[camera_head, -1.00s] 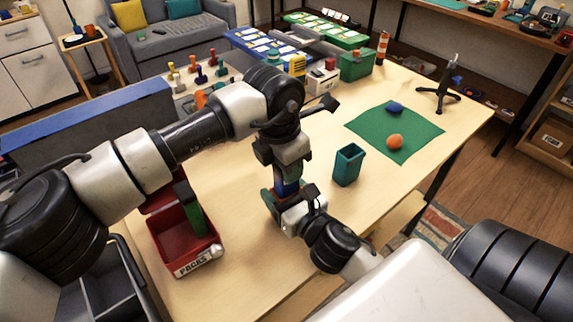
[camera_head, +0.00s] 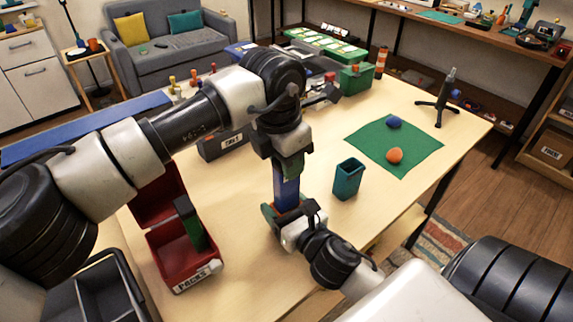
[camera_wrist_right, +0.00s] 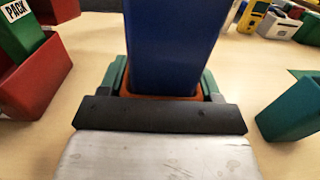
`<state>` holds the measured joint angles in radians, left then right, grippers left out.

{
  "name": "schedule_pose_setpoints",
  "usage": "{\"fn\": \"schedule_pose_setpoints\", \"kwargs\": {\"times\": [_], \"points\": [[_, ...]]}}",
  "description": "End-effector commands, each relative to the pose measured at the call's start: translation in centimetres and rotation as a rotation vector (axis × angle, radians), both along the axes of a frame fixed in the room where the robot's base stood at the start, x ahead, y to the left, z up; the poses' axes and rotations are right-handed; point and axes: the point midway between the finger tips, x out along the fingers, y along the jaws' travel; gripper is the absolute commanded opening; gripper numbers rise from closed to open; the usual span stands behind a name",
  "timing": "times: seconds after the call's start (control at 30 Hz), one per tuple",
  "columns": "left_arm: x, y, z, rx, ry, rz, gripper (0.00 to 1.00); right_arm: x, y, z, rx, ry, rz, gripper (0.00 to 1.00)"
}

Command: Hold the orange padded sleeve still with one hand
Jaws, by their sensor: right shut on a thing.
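The orange padded sleeve (camera_wrist_right: 165,97) shows as a thin orange rim around the lower part of an upright blue piece (camera_wrist_right: 170,45) in the right wrist view. My right gripper (camera_head: 290,213) is shut on the sleeve, its green fingers on either side. The gripper hides most of the sleeve in the head view. The blue piece (camera_head: 286,190) stands up out of the sleeve there. My left gripper (camera_head: 292,165) points down at the top of the blue piece; its fingertips are partly hidden, and I cannot tell whether it grips.
A teal open cup (camera_head: 347,180) stands to the right of the sleeve. A red open bin (camera_head: 172,262) with a green piece stands to the left. A green mat (camera_head: 420,150) holds an orange ball (camera_head: 394,156) and a blue lump (camera_head: 394,122). Bare table lies between.

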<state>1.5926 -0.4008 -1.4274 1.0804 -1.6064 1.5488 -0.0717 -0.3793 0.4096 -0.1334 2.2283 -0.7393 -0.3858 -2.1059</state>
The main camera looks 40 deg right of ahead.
Motion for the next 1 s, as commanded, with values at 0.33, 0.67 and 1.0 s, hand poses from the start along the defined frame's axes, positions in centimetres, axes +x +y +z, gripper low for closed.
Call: {"fn": "schedule_pose_setpoints", "kwargs": {"times": [0.33,0.67,1.0], "points": [[0.0,0.0,1.8,-0.001,-0.001,0.0,0.07,0.0,0.0,-0.1,0.001,0.003,0.0,0.41],[0.0,0.0,3.1,0.0,0.0,0.0,0.07,0.0,0.0,-0.1,0.001,0.003,0.0,0.41],[0.0,0.0,3.3,0.0,0.0,-0.001,0.07,0.0,0.0,-0.1,0.001,0.002,0.0,0.73]]}}
